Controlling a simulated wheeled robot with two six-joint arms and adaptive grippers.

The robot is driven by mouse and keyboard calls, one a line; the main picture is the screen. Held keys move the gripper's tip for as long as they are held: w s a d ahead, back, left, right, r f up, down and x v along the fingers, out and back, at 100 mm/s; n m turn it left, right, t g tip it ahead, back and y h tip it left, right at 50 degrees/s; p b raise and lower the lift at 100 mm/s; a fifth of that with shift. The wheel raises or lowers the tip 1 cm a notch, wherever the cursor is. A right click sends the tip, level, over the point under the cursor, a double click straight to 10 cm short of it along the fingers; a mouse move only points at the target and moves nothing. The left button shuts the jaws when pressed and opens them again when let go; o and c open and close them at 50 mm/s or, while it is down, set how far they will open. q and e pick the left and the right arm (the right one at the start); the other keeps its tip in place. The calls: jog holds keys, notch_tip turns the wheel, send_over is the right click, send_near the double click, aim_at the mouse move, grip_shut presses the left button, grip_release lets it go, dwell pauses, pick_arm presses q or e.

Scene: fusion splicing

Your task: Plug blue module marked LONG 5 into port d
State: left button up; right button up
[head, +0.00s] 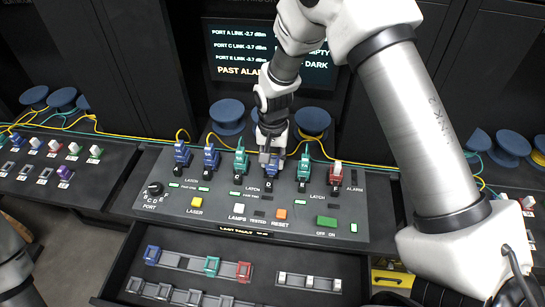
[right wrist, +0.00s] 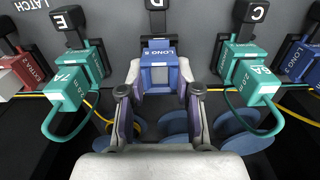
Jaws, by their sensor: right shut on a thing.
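The blue module marked LONG 5 (right wrist: 160,75) is between the fingers of my right gripper (right wrist: 160,95), which is shut on it. In the head view the right gripper (head: 270,152) comes down from above onto the panel, at the port marked D, with the blue module (head: 274,164) under it. In the right wrist view the module lines up with the port d latch (right wrist: 157,22) and sits against its black socket; I cannot tell how deep it is in. The left gripper is out of the head view; only part of my left arm shows at the lower left.
Teal modules with cables stand on both sides, at port E (right wrist: 82,70) and port C (right wrist: 248,72). A red module (head: 336,173) is farther right on the panel (head: 330,225). An open drawer (head: 250,290) in front holds several modules. Yellow and teal cables run behind.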

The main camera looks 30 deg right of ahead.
jog(key=shift+f+b, duration=0.3)
jog(key=shift+f, duration=0.2)
dwell(0.3)
jog(key=o, duration=1)
jog(key=shift+o, duration=0.2)
jog(key=shift+r, duration=0.1)
notch_tip(320, 180, up, 12)
